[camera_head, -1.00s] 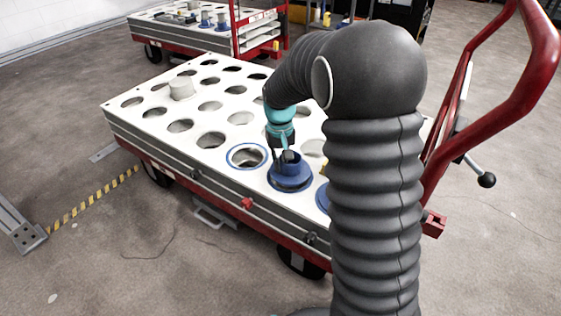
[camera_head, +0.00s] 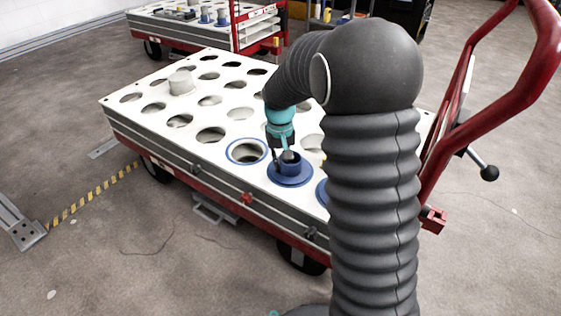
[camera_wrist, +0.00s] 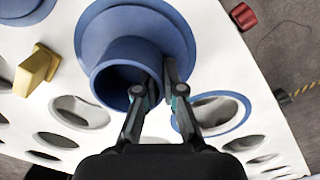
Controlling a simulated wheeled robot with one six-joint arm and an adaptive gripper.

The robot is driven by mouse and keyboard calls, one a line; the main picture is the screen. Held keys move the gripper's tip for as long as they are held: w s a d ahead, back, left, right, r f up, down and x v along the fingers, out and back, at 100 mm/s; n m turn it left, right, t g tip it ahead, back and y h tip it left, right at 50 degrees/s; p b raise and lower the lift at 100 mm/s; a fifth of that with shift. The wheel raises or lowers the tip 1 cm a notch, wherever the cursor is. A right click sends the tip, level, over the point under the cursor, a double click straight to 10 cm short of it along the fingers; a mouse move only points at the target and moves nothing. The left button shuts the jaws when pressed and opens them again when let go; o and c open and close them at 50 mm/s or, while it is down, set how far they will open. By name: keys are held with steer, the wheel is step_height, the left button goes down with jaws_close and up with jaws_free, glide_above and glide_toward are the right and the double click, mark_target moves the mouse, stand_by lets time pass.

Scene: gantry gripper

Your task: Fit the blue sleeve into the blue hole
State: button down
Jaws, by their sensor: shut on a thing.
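The blue sleeve (camera_head: 291,178) is a short tube with a wide flange. It stands upright at the cart top's near side. It also shows large in the wrist view (camera_wrist: 112,30). My gripper (camera_head: 284,154) is at the sleeve's rim. In the wrist view, my gripper's fingers (camera_wrist: 158,80) are shut on the tube wall, one inside the bore and one outside. The blue hole (camera_head: 247,151), a dark opening with a blue ring, is just left of the sleeve and empty. It is right of the fingers in the wrist view (camera_wrist: 214,114). Whether the flange touches the top is unclear.
The white cart top (camera_head: 165,100) has several open holes and a pale cylinder (camera_head: 181,83). Another blue piece (camera_head: 322,190) is partly hidden behind my arm. A yellow piece (camera_wrist: 36,70) stands near the sleeve. A red handle (camera_head: 545,45) rises at right.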

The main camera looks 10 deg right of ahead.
steer(key=c, duration=1.2)
jaws_free()
step_height(320, 180, up, 12)
steer(key=shift+a+r, duration=0.1)
